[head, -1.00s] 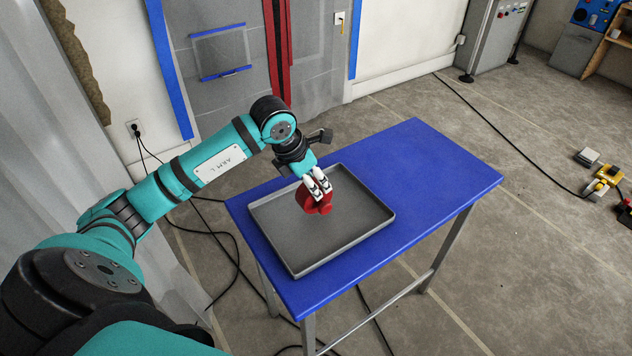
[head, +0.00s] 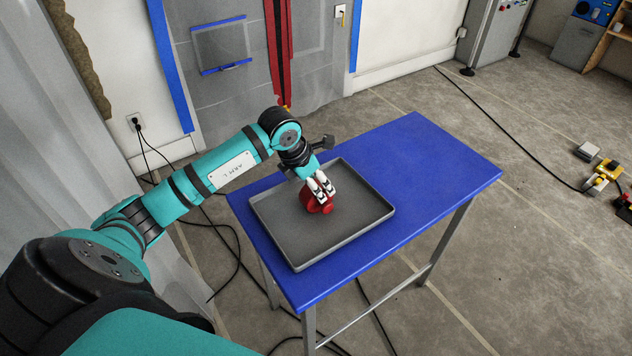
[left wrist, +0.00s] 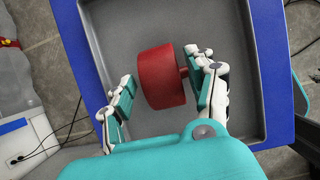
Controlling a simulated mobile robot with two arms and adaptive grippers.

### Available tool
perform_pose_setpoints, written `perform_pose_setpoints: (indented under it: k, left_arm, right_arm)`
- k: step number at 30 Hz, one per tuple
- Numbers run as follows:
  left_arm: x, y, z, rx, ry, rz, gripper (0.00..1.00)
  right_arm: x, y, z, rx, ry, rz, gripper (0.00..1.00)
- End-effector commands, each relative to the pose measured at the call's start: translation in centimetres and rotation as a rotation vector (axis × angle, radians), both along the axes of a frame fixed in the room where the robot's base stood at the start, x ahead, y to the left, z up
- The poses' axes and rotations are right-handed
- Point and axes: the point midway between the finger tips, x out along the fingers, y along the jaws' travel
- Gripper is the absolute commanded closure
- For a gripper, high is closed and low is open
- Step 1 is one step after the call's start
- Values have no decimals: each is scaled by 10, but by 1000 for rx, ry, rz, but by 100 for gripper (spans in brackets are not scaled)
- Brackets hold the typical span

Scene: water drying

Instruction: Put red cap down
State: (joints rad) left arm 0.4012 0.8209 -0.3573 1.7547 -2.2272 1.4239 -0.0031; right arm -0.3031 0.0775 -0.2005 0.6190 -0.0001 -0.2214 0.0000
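The red cap (head: 318,203) is a short round piece with a small knob on one side. It rests on its curved edge, on or very close to the floor of the grey tray (head: 345,247). My left gripper (head: 323,187) is above it with its fingers down on either side. In the left wrist view the red cap (left wrist: 161,78) lies between the fingers (left wrist: 160,85). A narrow gap shows at the left finger, and the knob is close to the right finger. The gripper looks open. My right gripper is not in view.
The tray lies on a blue table (head: 430,165) and is otherwise empty. The table's right part is clear. Black cables (head: 235,240) run over the floor on the left. Small yellow and grey items (head: 603,172) lie on the floor at far right.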

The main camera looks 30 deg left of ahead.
Motion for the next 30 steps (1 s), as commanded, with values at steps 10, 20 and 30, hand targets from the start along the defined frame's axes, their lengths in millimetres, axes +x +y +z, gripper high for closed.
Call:
perform_pose_setpoints:
  k: [10,20,30]
  left_arm:
    - [0,0,4,-1,0,0,36]
    - [-18,10,53,3,-6,0,36]
    - [-39,17,106,0,-2,-1,36]
  right_arm:
    - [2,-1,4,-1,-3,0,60]
    - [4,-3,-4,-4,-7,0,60]
    - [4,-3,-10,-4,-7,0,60]
